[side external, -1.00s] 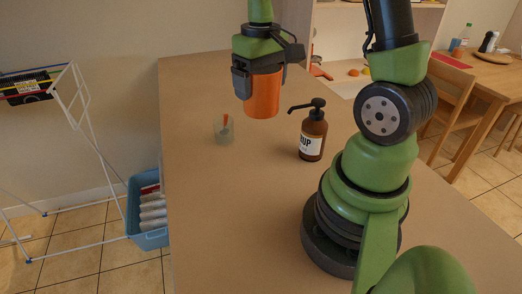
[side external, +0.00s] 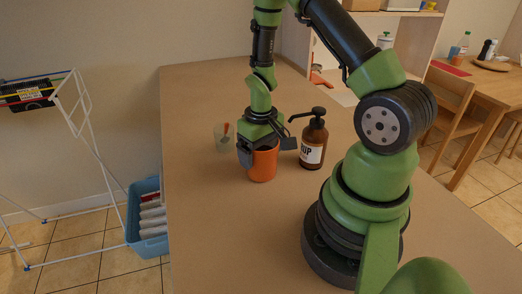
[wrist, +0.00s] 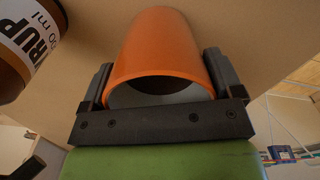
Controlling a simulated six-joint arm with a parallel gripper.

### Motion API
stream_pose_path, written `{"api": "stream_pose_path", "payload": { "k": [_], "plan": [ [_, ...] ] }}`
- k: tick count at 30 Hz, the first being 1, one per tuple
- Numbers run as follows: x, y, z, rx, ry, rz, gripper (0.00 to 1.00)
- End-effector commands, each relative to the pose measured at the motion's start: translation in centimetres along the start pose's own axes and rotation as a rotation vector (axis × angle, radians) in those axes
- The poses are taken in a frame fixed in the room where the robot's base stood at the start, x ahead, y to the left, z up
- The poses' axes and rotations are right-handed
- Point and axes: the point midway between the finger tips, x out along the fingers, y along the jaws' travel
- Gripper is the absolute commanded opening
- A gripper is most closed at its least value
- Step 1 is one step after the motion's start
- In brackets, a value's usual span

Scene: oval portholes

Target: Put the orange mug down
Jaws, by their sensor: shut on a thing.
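The orange mug (side external: 263,165) is upright between the jaws of my gripper (side external: 262,148), beside the pump bottle. In the side view its base is at or very near the tabletop; I cannot tell whether it touches. In the wrist view the orange mug (wrist: 162,55) shows its side and part of its pale inside, with a jaw of my gripper (wrist: 160,85) on each side. The gripper is shut on the mug.
A brown pump bottle (side external: 313,142) stands close to the right of the mug; its label shows in the wrist view (wrist: 30,35). The brown table (side external: 215,220) is clear in front.

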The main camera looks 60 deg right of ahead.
Motion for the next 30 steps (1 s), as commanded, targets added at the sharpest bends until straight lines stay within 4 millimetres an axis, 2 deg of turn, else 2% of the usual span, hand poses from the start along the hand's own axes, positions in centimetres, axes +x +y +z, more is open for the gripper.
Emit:
{"api": "stream_pose_path", "payload": {
  "k": [9,10,11,12,18,22,26,30],
  "plan": [
    [0.3,0.0,0.0,0.001,0.0,0.0,0.45],
    [0.3,0.0,0.0,0.001,-0.001,0.0,0.9],
    [0.3,0.0,0.0,0.001,-0.001,0.0,0.97],
    [0.3,0.0,0.0,0.001,-0.001,0.0,1.0],
    [0.2,0.0,0.0,0.001,0.0,0.0,1.0],
    [-0.6,0.0,-0.1,0.001,0.002,0.0,1.0],
    [-2.6,0.0,-0.1,0.002,0.006,0.0,1.0],
    [-5.5,0.0,-0.2,0.001,0.008,0.0,1.0]
  ]
}}
